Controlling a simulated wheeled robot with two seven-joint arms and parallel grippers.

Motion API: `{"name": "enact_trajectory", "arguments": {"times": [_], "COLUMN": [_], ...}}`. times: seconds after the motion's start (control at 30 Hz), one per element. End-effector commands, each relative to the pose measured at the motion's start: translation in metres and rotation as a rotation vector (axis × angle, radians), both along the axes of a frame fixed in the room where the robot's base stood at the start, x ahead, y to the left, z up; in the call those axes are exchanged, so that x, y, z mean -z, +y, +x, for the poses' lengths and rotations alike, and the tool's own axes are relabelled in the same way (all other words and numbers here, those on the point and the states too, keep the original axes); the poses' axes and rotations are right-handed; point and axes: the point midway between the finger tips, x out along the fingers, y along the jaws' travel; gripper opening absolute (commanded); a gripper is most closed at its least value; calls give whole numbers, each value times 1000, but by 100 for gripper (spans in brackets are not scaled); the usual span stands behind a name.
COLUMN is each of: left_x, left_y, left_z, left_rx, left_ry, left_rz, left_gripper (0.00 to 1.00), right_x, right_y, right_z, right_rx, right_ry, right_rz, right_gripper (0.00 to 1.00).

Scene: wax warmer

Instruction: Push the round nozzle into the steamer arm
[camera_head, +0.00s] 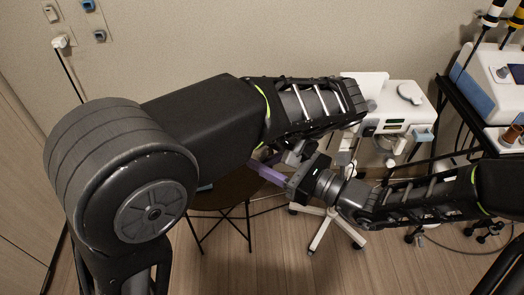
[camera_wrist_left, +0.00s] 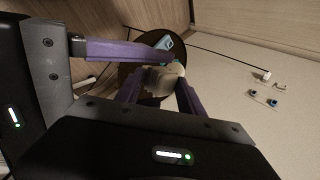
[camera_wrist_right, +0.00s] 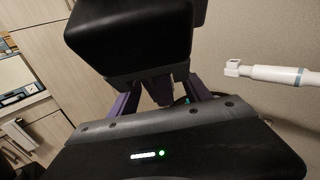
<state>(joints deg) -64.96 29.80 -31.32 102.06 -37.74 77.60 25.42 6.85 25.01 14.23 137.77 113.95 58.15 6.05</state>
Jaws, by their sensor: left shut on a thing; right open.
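My left gripper (camera_wrist_left: 160,84) is shut on a pale, rounded piece (camera_wrist_left: 166,76), which looks like the round nozzle. Its far side is hidden. In the head view my left arm covers most of this gripper. My right gripper (camera_wrist_right: 160,95) is open, its purple fingers apart. It is close to my left gripper, whose dark body fills the top of the right wrist view. One purple right finger (camera_wrist_left: 115,49) also crosses the left wrist view. A white rod with a blocky end (camera_wrist_right: 270,73), possibly the steamer arm, stands apart to the right in the right wrist view.
A round dark table (camera_head: 228,190) stands below my arms, with a blue item (camera_wrist_left: 164,43) on it. A white wheeled machine (camera_head: 403,97) stands behind my right arm. A black trolley with equipment (camera_head: 490,85) is at far right. Wall sockets (camera_head: 99,35) are at upper left.

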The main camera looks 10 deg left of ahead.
Motion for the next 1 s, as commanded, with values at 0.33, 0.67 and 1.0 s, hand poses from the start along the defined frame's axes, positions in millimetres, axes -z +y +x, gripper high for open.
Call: {"name": "enact_trajectory", "arguments": {"times": [0.33, 0.67, 1.0], "left_x": [0, 0, 0], "left_y": [0, 0, 0], "left_z": [0, 0, 0], "left_rx": [0, 0, 0], "left_ry": [0, 0, 0], "left_rz": [0, 0, 0], "left_gripper": [0, 0, 0], "right_x": [0, 0, 0], "right_y": [16, 16, 16], "right_z": [7, 7, 7], "right_rx": [1, 1, 1], "right_ry": [0, 0, 0], "right_rz": [-1, -1, -1], "right_gripper": [56, 42, 14]}}
